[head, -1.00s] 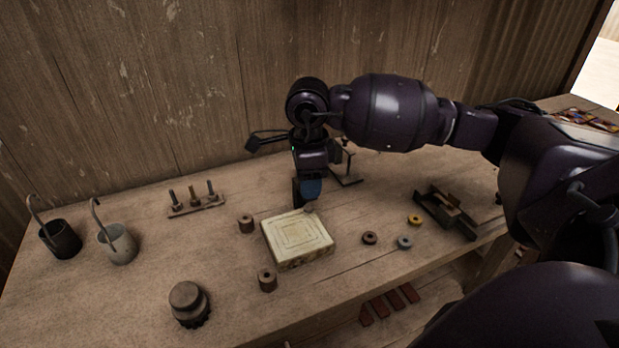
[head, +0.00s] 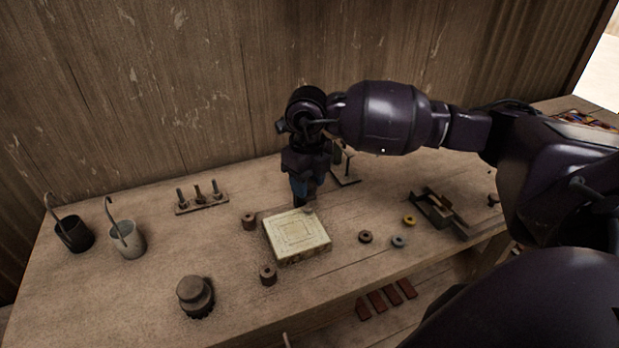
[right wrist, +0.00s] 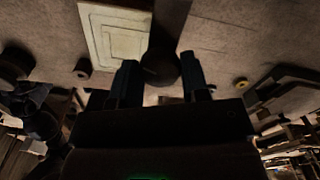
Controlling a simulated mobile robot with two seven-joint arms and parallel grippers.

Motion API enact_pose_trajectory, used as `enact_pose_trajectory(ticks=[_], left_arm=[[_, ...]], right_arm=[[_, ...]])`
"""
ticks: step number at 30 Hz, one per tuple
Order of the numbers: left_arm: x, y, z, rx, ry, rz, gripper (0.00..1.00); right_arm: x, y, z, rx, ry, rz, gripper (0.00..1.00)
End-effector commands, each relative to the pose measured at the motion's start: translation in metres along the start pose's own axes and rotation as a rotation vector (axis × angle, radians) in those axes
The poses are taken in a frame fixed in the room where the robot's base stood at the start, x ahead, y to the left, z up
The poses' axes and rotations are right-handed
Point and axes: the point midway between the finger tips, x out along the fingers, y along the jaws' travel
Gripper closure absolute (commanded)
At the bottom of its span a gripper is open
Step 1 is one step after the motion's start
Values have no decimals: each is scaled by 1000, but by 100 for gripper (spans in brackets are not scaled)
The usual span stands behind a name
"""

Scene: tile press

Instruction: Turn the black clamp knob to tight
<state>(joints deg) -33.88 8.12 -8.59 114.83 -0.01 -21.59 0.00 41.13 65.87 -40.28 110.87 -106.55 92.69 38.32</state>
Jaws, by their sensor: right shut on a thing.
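The black clamp knob (right wrist: 160,68) shows in the right wrist view as a dark round shape between the two fingers. A dark bar extends upward in the picture from it. My right gripper (right wrist: 160,82) is shut on the knob. In the head view my right gripper (head: 300,192) points down just behind the pale square tile block (head: 297,238), and it hides the knob there. The tile block also shows in the right wrist view (right wrist: 112,30), beside the fingers. The knob's markings cannot be made out. My left gripper is not in view.
Several small ring pieces, one a yellow ring (head: 409,221), lie around the block. A dark lidded pot (head: 195,296) stands in front. Two cups, one grey (head: 128,240), stand at the left. A peg rack (head: 202,204) is at the back, and a wooden jig (head: 438,212) at the right.

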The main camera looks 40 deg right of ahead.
Motion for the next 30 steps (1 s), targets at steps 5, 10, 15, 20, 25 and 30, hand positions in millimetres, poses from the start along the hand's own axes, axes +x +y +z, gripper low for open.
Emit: enact_pose_trajectory(ticks=[5, 10, 15, 20, 25, 30], left_arm=[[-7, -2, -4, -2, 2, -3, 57], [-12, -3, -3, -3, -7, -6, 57], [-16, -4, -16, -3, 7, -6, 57], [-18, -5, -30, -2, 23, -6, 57], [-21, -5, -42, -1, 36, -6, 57], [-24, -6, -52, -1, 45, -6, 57]], right_arm=[[-4, 0, 0, 167, -3, 0, 82], [-4, 0, 1, 328, -5, 0, 82], [-4, 0, 0, 490, -3, 1, 82], [-4, 0, 1, 642, -4, 1, 82], [-4, 0, 0, 799, -2, 1, 82], [-3, 0, 0, 939, -3, 0, 82]])
